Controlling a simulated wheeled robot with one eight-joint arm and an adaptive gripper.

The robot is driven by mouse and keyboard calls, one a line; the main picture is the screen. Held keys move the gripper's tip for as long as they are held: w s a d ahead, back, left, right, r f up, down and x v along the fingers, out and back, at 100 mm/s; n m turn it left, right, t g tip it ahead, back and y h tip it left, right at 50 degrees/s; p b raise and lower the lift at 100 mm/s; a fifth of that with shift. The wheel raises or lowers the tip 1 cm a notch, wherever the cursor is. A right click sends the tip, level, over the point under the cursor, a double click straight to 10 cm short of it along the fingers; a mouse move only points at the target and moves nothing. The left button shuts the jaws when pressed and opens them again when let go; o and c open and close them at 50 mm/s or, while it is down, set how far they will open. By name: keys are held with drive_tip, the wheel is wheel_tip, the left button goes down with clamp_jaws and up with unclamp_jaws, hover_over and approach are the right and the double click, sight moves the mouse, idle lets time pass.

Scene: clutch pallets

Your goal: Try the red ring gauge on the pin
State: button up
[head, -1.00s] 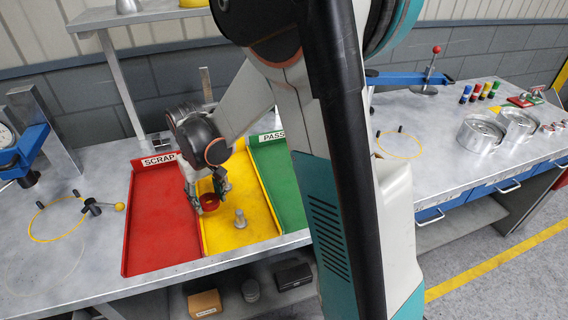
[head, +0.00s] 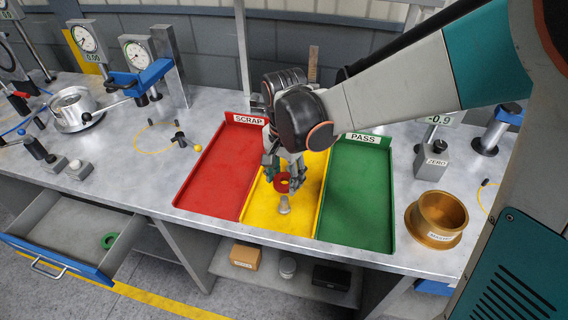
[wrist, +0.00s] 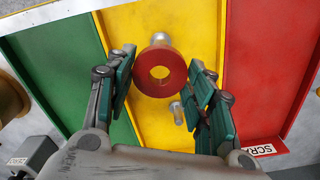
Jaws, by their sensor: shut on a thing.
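My gripper (head: 284,176) is over the yellow middle tray (head: 302,222), its fingers pointing down. It is shut on the red ring gauge (head: 282,183). In the wrist view the ring (wrist: 160,73) sits between the green-padded fingers (wrist: 162,66), its hole facing the camera. A grey metal pin (head: 284,205) stands in the yellow tray, just in front of the ring in the head view. In the wrist view this pin (wrist: 160,39) shows past the ring's edge, not through its hole. A second small metal piece (wrist: 177,112) is farther back in the tray, hidden in the head view.
The red SCRAP tray (head: 190,190) and green PASS tray (head: 381,190) flank the yellow one. A brass cup (head: 437,218) and a ZERO block (head: 431,163) stand at right. Dial gauges (head: 140,55) stand at left. An open drawer (head: 70,240) holds a green ring (head: 108,240).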

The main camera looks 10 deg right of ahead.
sight(284, 198)
drive_tip(key=shift+f+b, duration=2)
drive_tip(key=shift+f, duration=0.8)
drive_tip(key=shift+f+b, duration=0.25)
drive_tip(key=shift+b, duration=0.05)
drive_tip(key=o, duration=1.3)
drive_tip(key=shift+c, duration=0.2)
drive_tip(key=shift+o, duration=0.3)
drive_tip(key=o, duration=0.5)
drive_tip(key=shift+r, duration=0.1)
